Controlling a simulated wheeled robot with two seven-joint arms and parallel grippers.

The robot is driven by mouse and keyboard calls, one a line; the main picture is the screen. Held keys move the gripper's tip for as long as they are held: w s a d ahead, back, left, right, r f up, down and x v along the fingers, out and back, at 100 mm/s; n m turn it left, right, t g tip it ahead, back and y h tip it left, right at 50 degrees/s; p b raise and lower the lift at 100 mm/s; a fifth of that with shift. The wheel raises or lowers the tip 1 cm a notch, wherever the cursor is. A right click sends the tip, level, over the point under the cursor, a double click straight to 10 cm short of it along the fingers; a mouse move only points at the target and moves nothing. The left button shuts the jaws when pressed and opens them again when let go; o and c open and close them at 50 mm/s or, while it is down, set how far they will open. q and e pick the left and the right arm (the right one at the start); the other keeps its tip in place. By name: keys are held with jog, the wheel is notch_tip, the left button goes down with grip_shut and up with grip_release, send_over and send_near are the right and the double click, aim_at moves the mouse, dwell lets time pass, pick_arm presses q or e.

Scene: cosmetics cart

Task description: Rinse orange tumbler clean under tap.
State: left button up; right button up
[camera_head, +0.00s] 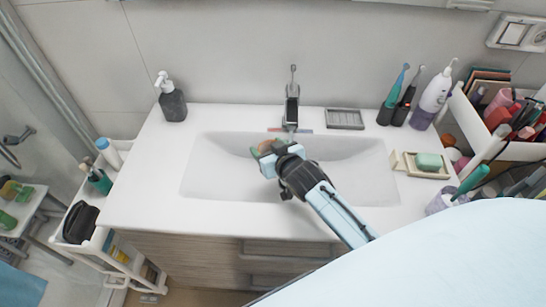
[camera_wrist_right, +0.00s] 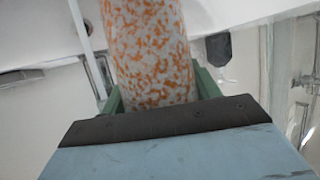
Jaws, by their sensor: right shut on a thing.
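The orange tumbler is white with orange speckles and fills the middle of the right wrist view (camera_wrist_right: 152,50). My right gripper (camera_wrist_right: 158,95) is shut on it, with a green finger on each side. In the head view my right gripper (camera_head: 266,152) is over the sink basin (camera_head: 345,180), just in front of the tap (camera_head: 291,105). Only a small part of the tumbler shows there, and the gripper hides the rest. I cannot tell whether water is running. My left gripper is not in view.
A dark soap dispenser (camera_head: 172,101) stands left of the basin. A grey soap tray (camera_head: 345,118), toothbrush holders (camera_head: 393,112) and a white-purple bottle (camera_head: 432,98) stand behind and right. A soap dish (camera_head: 425,173) is at the right edge. Carts with cosmetics flank the counter.

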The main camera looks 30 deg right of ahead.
aim_at(266, 148)
jog(key=shift+s+a+r+p, duration=0.25)
jog(key=shift+s+r+p, duration=0.05)
jog(key=shift+r+p, duration=0.25)
jog(key=shift+s+a+r+p, duration=0.3)
jog(key=shift+r+p, duration=0.2)
jog(key=shift+s+a+r+p, duration=0.25)
jog(key=shift+s+r+p, duration=0.05)
jog(key=shift+r+p, duration=0.25)
jog(key=shift+f, duration=0.1)
